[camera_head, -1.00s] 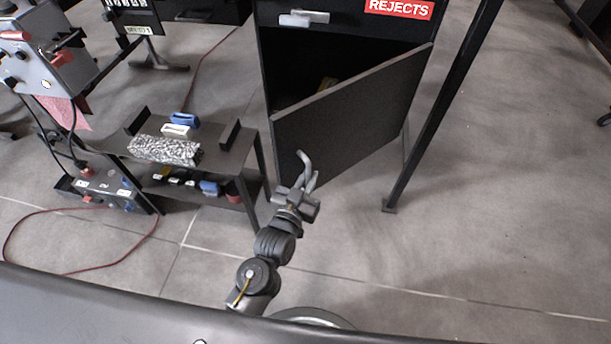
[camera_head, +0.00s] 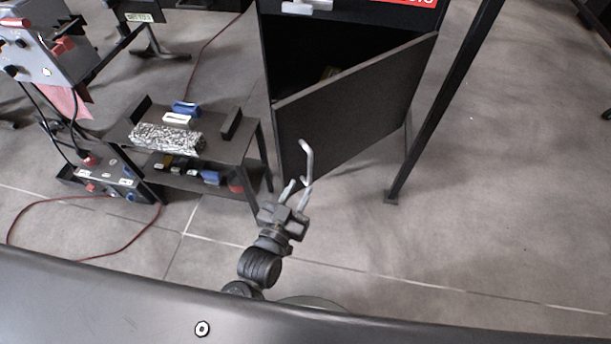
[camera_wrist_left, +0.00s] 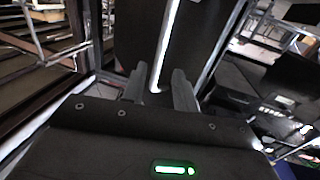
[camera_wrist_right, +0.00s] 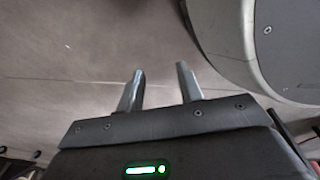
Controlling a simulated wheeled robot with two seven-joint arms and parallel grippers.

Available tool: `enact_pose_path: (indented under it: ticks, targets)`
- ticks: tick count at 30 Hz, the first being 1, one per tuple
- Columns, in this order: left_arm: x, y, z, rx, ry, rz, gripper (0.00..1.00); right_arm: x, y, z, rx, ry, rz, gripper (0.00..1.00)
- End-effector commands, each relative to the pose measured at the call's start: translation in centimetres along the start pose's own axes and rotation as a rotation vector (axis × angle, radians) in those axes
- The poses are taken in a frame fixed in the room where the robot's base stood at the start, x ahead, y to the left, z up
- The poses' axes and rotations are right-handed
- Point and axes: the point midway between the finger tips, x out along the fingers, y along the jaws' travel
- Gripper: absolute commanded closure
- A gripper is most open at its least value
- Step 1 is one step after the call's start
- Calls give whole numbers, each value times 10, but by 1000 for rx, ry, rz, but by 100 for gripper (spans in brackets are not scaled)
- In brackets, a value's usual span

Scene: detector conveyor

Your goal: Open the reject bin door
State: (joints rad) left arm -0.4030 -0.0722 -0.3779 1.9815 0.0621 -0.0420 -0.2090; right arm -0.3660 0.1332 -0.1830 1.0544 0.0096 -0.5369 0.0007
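The reject bin door (camera_head: 355,105) is a dark flat panel, swung partly open from the black reject bin (camera_head: 265,50). Its free edge is at the left and its far side meets the bin at the right. The dark inside of the bin shows above it, with a small yellowish thing in it. My left gripper (camera_head: 297,170) is open, near the door's lower left corner; contact cannot be told. In the left wrist view its fingers (camera_wrist_left: 158,88) are apart, with dark panels and a bright strip beyond. My right gripper (camera_wrist_right: 158,82) is open and empty above the floor.
A small black shelf cart (camera_head: 225,150) with a silver-speckled block and blue and white pieces stands left of the door. A dark slanted post (camera_head: 445,105) stands to the right. A red cable (camera_head: 80,258) lies on the floor.

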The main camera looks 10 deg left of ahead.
Motion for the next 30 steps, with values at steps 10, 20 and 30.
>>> enact_pose_path:
  ticks: [10,20,30]
  targets:
    - [-31,0,0,0,1,1,71,-2,0,-6,1,7,-1,64]
    - [-29,0,1,-9,6,12,85,-2,-1,-4,2,6,-1,64]
    - [-2,-36,34,-484,-26,422,100,4,6,32,-5,-20,8,64]
